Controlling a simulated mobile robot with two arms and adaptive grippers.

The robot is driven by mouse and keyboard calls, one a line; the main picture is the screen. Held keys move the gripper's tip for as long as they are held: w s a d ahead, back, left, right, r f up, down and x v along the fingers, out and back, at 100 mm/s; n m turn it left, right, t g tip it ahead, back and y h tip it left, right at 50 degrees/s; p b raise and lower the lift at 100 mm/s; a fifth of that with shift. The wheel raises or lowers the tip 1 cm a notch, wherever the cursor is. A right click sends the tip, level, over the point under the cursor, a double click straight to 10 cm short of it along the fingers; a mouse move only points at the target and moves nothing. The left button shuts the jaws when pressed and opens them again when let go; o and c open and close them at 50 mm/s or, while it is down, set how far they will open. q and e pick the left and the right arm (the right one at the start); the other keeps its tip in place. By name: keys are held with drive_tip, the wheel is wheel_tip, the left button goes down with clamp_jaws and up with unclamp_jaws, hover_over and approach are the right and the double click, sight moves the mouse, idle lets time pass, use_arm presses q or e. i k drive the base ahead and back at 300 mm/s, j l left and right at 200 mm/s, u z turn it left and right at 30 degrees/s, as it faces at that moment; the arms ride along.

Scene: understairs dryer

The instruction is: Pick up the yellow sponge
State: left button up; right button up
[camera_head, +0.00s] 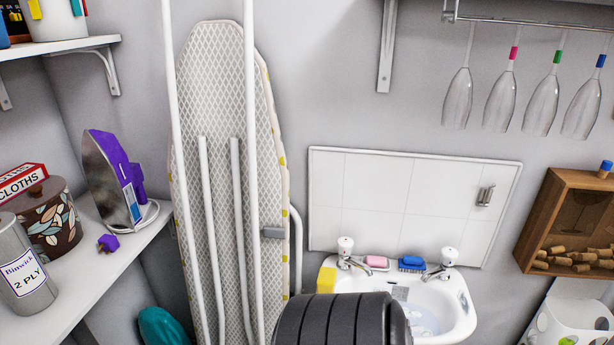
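The yellow sponge (327,279) is a small upright-looking yellow block at the left rim of the white sink (455,312), left of the left tap. Its lower part is close to a dark grey ribbed rounded form at the bottom middle, which covers the front left of the sink. I cannot tell whether that form is part of me. Neither of my grippers shows in the head view.
Two taps, a pink soap (376,262) and a blue brush (411,263) sit along the sink's back. An ironing board (222,130) leans left of it. A purple iron (120,180) stands on the left shelf. Glasses (502,98) hang upper right, above a cork box (535,222).

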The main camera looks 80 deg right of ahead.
sight(327, 276)
drive_tip(key=z, duration=2.6)
